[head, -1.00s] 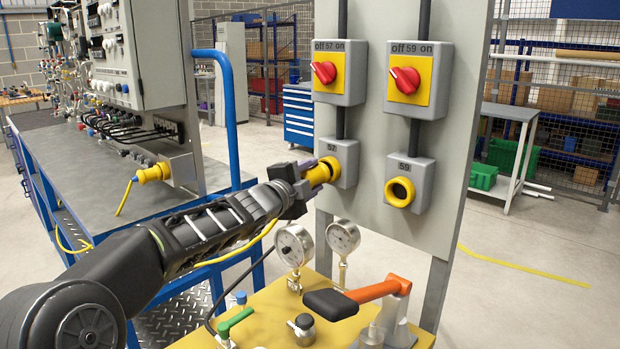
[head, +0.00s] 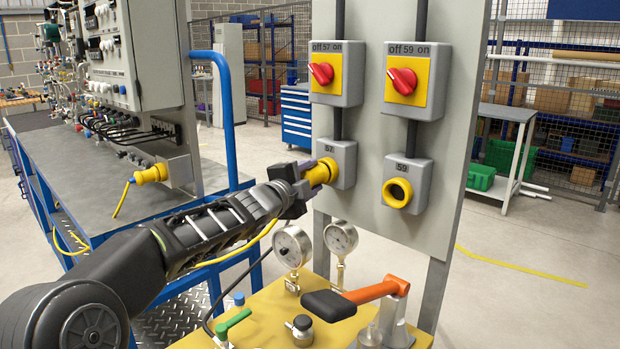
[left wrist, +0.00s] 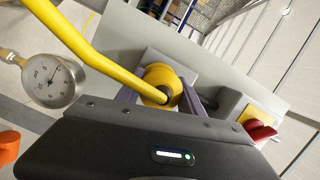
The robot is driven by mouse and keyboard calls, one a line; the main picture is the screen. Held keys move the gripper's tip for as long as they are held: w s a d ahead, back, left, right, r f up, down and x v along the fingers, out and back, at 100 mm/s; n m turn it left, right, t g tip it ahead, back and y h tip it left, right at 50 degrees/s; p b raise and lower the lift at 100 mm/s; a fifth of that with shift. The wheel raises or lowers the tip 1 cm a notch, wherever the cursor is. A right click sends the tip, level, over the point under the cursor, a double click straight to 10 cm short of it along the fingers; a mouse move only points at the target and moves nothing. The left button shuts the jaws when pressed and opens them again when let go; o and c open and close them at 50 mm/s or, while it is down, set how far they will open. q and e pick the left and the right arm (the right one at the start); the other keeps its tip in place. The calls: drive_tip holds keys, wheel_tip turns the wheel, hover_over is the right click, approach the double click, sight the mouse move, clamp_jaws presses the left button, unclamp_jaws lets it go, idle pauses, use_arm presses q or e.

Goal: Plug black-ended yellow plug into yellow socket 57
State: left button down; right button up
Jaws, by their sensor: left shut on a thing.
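My left gripper (head: 302,183) is shut on the yellow plug (head: 318,173), which is at the front of socket 57 (head: 344,158). The plug is lined up with that socket; how deep it sits is hard to tell. In the left wrist view the plug (left wrist: 160,82) sits between purple fingers, its yellow cable (left wrist: 85,45) running off to the upper left. The plug's black end is hidden. Socket 59 (head: 398,193), with a yellow ring, is empty to the right. My right gripper is not in view.
Red switches 57 (head: 321,73) and 59 (head: 403,81) sit above the sockets on the grey panel (head: 369,120). Below are two gauges (head: 292,246), an orange-handled lever (head: 372,292) and a yellow bench top (head: 262,325). Another yellow plug (head: 151,174) sits in a box on the left bench.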

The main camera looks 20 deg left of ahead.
use_arm(q)
drive_tip(key=c, duration=0.7)
unclamp_jaws()
drive_tip(key=shift+w, duration=0.1)
drive_tip(key=shift+o, duration=0.2)
drive_tip(key=s, duration=0.7)
drive_tip(key=shift+s+a+r+b, duration=0.2)
drive_tip(key=shift+s+a+b, duration=0.1)
drive_tip(key=shift+s+a, duration=0.1)
